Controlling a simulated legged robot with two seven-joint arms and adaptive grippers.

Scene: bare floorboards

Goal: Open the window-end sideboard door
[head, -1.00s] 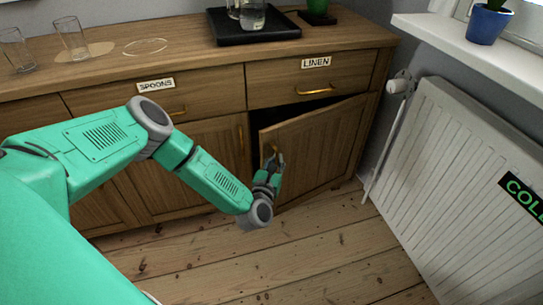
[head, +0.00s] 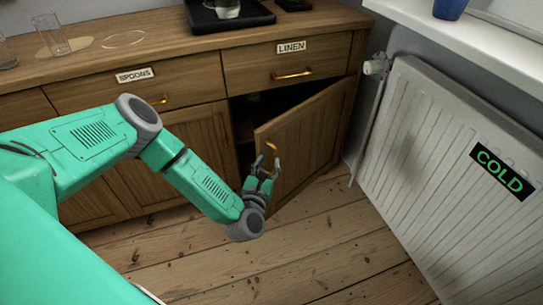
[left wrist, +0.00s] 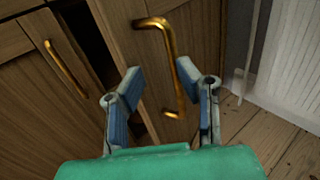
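The window-end sideboard door (head: 308,142), under the LINEN drawer, stands part open, with a dark gap at its left edge. It is hinged on the right, by the radiator. Its brass handle (left wrist: 172,62) shows between the spread fingers in the left wrist view; in the head view a bit of the handle (head: 271,146) shows just above the fingertips. My left gripper (head: 266,165) is open in front of the door, its fingers on either side of the handle and apart from it as far as I can see. My right gripper is not in view.
A white radiator (head: 450,180) with a COLD sign stands to the right of the door, with bare floorboards (head: 300,240) between. The neighbouring sideboard door (head: 190,150) is closed. Glasses and a black tray (head: 228,17) stand on top.

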